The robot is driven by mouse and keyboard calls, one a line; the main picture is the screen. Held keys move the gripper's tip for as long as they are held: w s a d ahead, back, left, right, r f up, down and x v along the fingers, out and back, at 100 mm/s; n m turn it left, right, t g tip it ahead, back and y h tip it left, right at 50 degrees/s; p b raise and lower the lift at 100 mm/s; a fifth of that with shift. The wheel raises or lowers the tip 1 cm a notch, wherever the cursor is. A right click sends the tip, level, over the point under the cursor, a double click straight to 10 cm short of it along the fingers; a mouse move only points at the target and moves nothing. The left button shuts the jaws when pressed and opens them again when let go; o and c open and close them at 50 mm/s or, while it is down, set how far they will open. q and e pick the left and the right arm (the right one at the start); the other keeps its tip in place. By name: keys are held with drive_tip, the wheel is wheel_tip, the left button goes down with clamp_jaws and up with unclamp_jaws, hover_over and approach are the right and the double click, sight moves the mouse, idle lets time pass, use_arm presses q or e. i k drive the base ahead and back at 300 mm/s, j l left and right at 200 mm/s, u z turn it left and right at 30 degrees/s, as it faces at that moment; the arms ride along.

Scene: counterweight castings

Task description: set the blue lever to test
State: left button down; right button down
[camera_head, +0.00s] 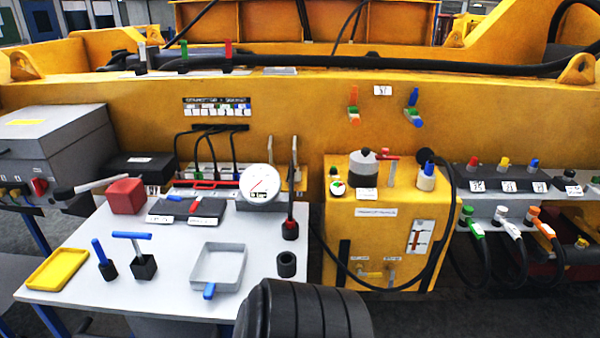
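Neither of my grippers is in view. A blue lever (413,97) stands up on the yellow frame wall at right of centre, above a coloured fitting. A similar orange lever (353,97) is to its left, with a small white label plate (382,90) between them. Other blue handles show: a blue-topped control (426,170) on the yellow box, and a small blue one (535,163) on the right-hand panel. The writing on the labels is too small to read, so I cannot tell which position is marked test.
A white table (100,290) at left holds a yellow tray (58,269), a grey tray (219,252), a red block (126,196), blue-handled tools (131,236) and a round gauge (260,184). The yellow box (385,225) stands below the levers. A black hose (320,62) runs above them.

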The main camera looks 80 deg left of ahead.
sight(170, 197)
drive_tip(key=i+u, duration=0.4)
drive_tip(key=i+l+u, duration=0.35)
drive_tip(key=i, duration=0.15)
drive_tip(key=i+u, duration=0.15)
drive_tip(key=u, duration=0.3)
drive_tip(key=i+u, duration=0.15)
drive_tip(key=u, duration=0.35)
drive_tip(key=i+u, duration=0.2)
drive_tip(key=u, duration=0.25)
drive_tip(key=i+l+u, duration=0.1)
drive_tip(key=u, duration=0.4)
drive_tip(key=i+l+u, duration=0.1)
drive_tip(key=u, duration=0.35)
drive_tip(key=i+l+u, duration=0.1)
drive_tip(key=u, duration=0.4)
drive_tip(key=i+l+u, duration=0.15)
drive_tip(key=u, duration=0.35)
drive_tip(key=i+l+u, duration=0.1)
drive_tip(key=u, duration=0.4)
drive_tip(key=l+u, duration=0.35)
drive_tip(key=u, duration=0.15)
drive_tip(key=l+u, duration=0.2)
drive_tip(key=u, duration=0.3)
drive_tip(key=l+u, duration=0.75)
drive_tip(key=i+l, duration=0.05)
